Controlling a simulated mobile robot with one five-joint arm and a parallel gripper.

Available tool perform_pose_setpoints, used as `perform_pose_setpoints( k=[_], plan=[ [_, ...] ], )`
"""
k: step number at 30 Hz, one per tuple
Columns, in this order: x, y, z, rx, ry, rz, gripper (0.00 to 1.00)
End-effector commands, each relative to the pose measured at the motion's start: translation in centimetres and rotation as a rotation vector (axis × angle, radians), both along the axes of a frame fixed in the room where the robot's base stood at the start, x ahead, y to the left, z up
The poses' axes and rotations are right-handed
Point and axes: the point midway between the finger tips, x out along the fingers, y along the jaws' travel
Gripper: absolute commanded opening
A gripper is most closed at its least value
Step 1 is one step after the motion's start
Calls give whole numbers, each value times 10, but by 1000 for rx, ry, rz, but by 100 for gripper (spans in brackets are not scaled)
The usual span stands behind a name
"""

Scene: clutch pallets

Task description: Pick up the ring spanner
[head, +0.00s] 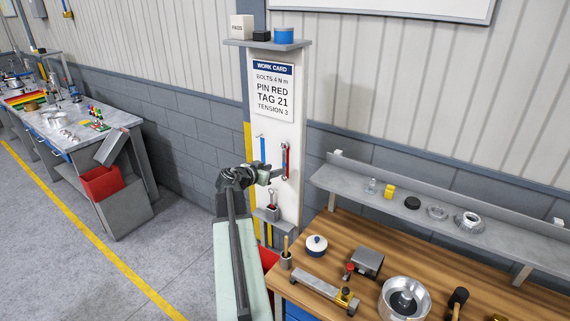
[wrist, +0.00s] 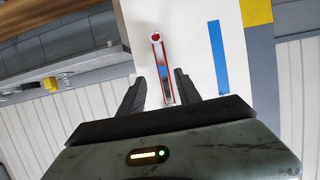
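The ring spanner (head: 285,158) hangs upright on the white pillar panel, with a red shape behind it. In the wrist view the spanner (wrist: 157,52) shows a ring end around a red peg and a blue mark on its shaft. My gripper (head: 277,173) is at the panel by the spanner's lower part. In the wrist view my gripper (wrist: 160,92) is open, with one finger on each side of the spanner's lower end. I cannot tell whether either finger touches it.
A blue strip (wrist: 217,57) is on the panel beside the spanner. A small holder (head: 271,212) sits lower on the pillar. A wooden bench (head: 330,268) with parts stands at right, below a grey shelf (head: 455,227). Open floor (head: 70,240) lies at left.

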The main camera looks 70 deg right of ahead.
Motion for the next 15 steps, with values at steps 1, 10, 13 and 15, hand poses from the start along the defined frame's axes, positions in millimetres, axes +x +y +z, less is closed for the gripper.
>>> perform_pose_setpoints(
  k=[1,10,13,15],
  plan=[
    [-1,-9,-5,0,0,-2,40],
    [-5,-30,-11,1,1,-2,40],
    [-7,-48,-17,1,1,-3,40],
    [-10,-58,-21,2,0,-2,40]
  ],
)
